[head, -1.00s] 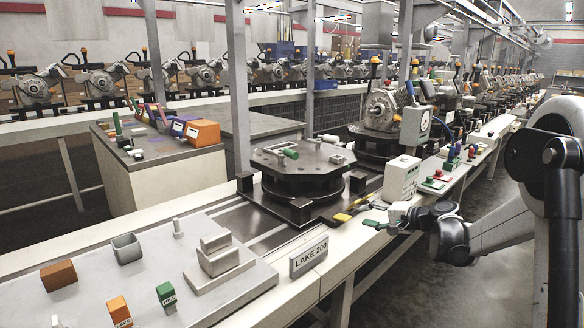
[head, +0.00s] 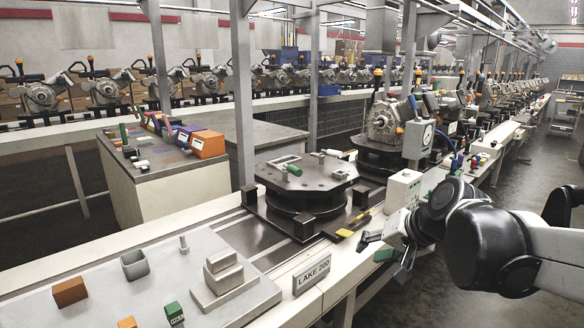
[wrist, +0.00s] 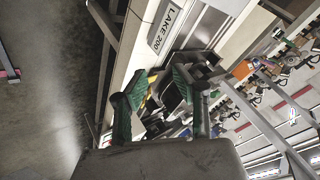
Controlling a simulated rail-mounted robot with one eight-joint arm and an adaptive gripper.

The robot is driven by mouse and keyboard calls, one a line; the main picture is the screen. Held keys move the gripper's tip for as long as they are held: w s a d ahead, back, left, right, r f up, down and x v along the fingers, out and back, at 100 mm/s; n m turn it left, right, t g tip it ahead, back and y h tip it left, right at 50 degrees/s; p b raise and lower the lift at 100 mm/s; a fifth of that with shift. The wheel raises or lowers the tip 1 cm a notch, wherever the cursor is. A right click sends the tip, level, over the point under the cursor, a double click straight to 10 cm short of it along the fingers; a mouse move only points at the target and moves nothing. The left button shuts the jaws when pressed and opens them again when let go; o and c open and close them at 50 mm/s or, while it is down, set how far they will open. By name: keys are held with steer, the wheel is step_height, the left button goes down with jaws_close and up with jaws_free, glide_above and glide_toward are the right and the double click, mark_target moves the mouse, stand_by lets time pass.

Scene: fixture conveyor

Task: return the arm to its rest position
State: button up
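My gripper (head: 378,248) is in the right half of the head view, over the front edge of the conveyor bench (head: 345,255). My arm reaches in from the right edge, bent, with its dark joints near the camera. In the wrist view my gripper (wrist: 157,98) shows two green-padded fingers set apart with nothing held between them. The fingers appear clear of the bench, though the exact height cannot be told.
The LAKE 200 sign (head: 312,273) stands on the bench edge, left of my gripper. A yellow-handled tool (head: 353,229) and a white control box (head: 403,190) are close by. A dark octagonal fixture (head: 305,182) sits behind. The aisle floor (head: 400,300) is open.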

steer(key=s+d+n+h+p, duration=0.2)
steer(key=s+n+h+p, duration=0.1)
steer(key=s, duration=1.5)
steer(key=shift+s+d+h+p, duration=0.3)
steer(key=shift+d+h+p, duration=0.1)
steer(key=shift+h, duration=0.2)
